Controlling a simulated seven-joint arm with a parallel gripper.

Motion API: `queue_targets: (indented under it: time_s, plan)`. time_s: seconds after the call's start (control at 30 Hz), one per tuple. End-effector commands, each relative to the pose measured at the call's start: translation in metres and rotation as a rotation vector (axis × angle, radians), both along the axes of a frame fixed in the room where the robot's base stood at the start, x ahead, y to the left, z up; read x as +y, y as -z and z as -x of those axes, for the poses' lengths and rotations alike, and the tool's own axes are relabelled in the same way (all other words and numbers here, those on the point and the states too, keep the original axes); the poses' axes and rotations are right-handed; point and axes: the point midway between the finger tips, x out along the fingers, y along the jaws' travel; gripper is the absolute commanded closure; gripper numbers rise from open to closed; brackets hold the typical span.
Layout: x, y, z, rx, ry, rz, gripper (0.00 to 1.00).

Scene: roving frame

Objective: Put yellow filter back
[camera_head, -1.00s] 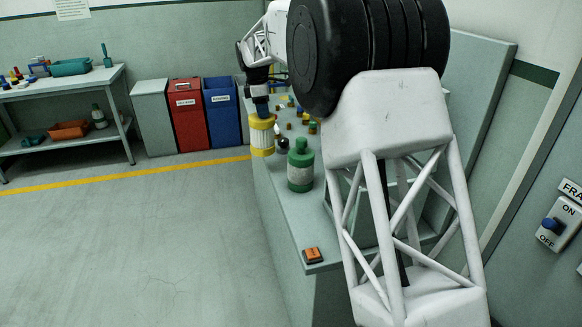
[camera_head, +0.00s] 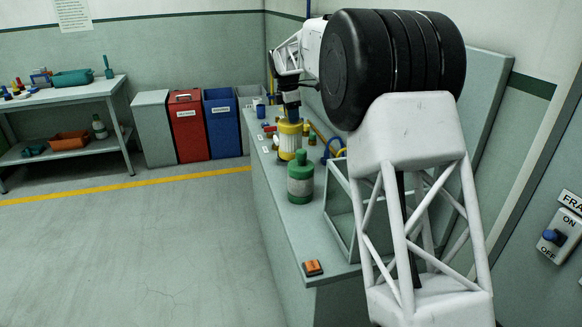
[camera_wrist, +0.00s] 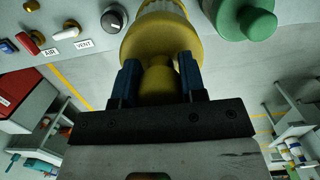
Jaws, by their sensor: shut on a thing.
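The yellow filter (camera_head: 288,143), a white ribbed cylinder with yellow ends, is upright at the bench's left side in the head view. My gripper (camera_wrist: 160,78) is shut on the filter's yellow knob, with one blue finger on each side. The filter's yellow end (camera_wrist: 158,38) fills the top middle of the wrist view. In the head view my gripper is above the filter. I cannot tell whether the filter's lower end touches anything.
An orange button (camera_head: 312,268) is at the bench's near corner. AIR and VENT controls (camera_wrist: 66,33) are beside the filter. Floor at left is clear.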

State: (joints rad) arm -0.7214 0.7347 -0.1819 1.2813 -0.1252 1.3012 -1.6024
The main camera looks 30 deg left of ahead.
Motion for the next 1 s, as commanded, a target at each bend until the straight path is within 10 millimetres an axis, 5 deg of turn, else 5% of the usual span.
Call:
queue_targets:
  time_s: [0.5, 1.0]
  plan:
    - [0.0, 0.056, 0.0, -0.001, 0.0, -0.001, 1.0]
    - [0.0, 0.066, 0.0, 0.001, 0.0, 0.001, 1.0]
